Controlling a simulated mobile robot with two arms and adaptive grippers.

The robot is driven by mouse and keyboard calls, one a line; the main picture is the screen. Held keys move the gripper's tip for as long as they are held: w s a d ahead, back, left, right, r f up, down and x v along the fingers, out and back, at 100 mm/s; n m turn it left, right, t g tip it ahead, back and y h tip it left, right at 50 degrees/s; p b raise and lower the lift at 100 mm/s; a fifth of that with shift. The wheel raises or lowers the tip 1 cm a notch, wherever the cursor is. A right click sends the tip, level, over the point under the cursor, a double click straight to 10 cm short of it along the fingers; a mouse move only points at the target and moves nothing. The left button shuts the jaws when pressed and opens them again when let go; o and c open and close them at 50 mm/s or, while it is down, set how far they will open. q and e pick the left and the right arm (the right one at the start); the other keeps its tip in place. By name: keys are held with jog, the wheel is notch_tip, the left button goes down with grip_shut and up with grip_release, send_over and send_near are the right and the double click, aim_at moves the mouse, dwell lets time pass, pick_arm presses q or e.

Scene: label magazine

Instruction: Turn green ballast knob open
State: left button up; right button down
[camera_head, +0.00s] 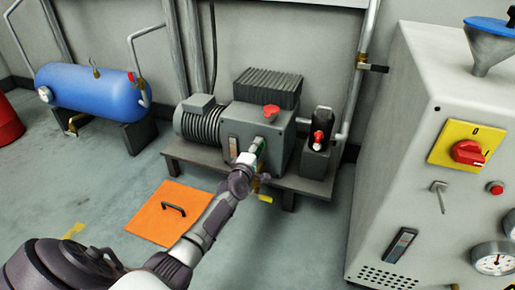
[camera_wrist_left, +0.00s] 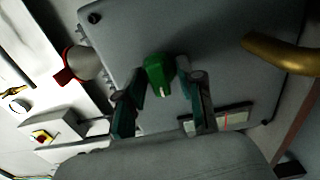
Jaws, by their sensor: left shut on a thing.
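The green ballast knob (camera_wrist_left: 157,72) sits on the flat face of the grey pump housing (camera_wrist_left: 215,50), with a pale mark on its near end. My left gripper (camera_wrist_left: 164,86) is shut on the knob, one dark teal finger on either side of it. In the head view my left arm reaches from the lower left to the pump's front face, where the left gripper (camera_head: 257,153) mostly hides the knob. My right gripper is in neither view.
The pump (camera_head: 253,118) stands on a low grey bench (camera_head: 310,185) with a red cap on top. A control cabinet (camera_head: 410,130) with a red switch (camera_head: 468,152) stands at the right. A blue tank (camera_head: 90,92) is at the left. An orange hatch (camera_head: 150,225) lies on the floor.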

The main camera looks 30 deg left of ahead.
pick_arm(q)
jog(key=o, duration=1.1)
jog(key=shift+f, duration=0.1)
jog(key=shift+o, duration=0.2)
jog(key=shift+s, duration=0.15)
jog(key=v, duration=1.1)
jog(key=shift+s+d, duration=0.2)
jog(key=shift+s, duration=0.2)
